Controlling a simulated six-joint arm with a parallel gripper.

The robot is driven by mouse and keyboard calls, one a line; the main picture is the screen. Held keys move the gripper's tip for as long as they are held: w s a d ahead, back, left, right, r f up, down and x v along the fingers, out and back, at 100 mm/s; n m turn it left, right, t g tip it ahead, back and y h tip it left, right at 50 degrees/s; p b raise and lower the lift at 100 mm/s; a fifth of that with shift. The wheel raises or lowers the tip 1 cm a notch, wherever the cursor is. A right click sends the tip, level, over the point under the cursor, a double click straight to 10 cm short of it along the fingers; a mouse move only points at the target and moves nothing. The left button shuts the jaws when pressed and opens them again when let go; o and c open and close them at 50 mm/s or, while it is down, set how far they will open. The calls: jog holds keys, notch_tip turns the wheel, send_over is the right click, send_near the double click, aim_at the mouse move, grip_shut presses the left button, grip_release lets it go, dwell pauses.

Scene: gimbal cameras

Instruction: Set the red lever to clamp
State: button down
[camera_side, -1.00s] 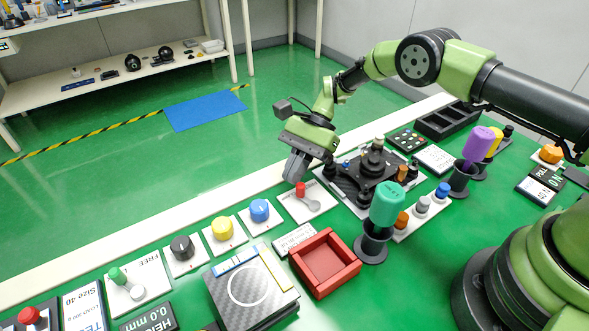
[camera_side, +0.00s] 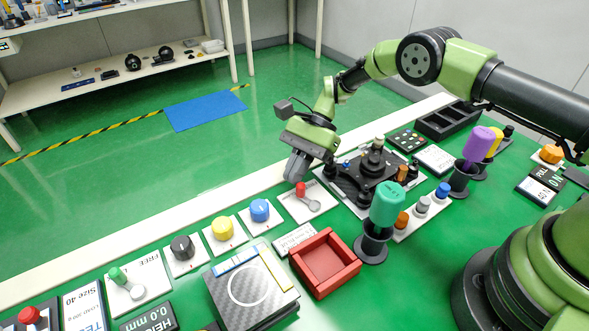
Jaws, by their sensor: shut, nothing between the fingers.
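The red lever (camera_side: 301,189) has a red knob on a grey arm and stands on a white plate (camera_side: 322,203) near the far edge of the green table. The grey pivot end of the lever lies to the lower right of the knob. My gripper (camera_side: 291,180) is shut and empty, pointing down just left of and above the red knob. I cannot tell whether the fingertips touch the knob. Any marking on the plate is too small to read.
A black fixture (camera_side: 352,181) stands close to the right of the lever plate. A blue knob (camera_side: 260,210) and a yellow knob (camera_side: 222,229) sit to the left. A red tray (camera_side: 352,277) and a teal-handled tool (camera_side: 387,205) in a dark holder stand nearer the camera.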

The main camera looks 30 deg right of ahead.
jog(key=shift+s+d, duration=0.4)
jog(key=shift+s, duration=0.35)
jog(key=w+d+r, duration=0.5)
jog(key=d+r, duration=0.1)
jog(key=r, duration=0.1)
jog(key=shift+w, duration=0.25)
dwell(0.5)
jog(key=s+d+m+t, duration=0.3)
jog(key=s+d+m, duration=0.1)
jog(key=s, duration=0.3)
jog(key=shift+s+d+f+m+t+y, duration=0.2)
jog(key=shift+d+m+t+y, duration=0.15)
jog(key=shift+d, duration=0.35)
